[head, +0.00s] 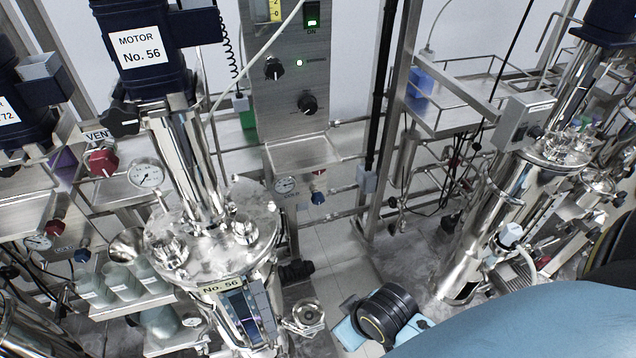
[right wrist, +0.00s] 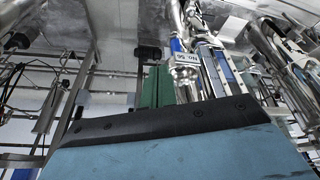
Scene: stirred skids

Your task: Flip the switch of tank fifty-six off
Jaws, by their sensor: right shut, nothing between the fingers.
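Tank fifty-six stands at left in the head view: a dark blue motor (head: 140,50) labelled "MOTOR No. 56" above a steel vessel (head: 215,235) tagged "No. 56". Beside it a steel control panel (head: 285,75) carries a switch (head: 312,14), lit green with "ON" below it. Tank fifty-six's tag (right wrist: 195,57) also shows, sideways, in the right wrist view. My right gripper (right wrist: 165,122) fills the lower part of that view as a blue and black shape, shut and empty. In the head view my right arm (head: 520,325) is low at right, well away from the switch. My left gripper is out of view.
A black pole (head: 381,90) stands right of the panel. A steel tray (head: 455,120) and another tank (head: 500,220) are at right. Canisters (head: 122,280) stand at lower left.

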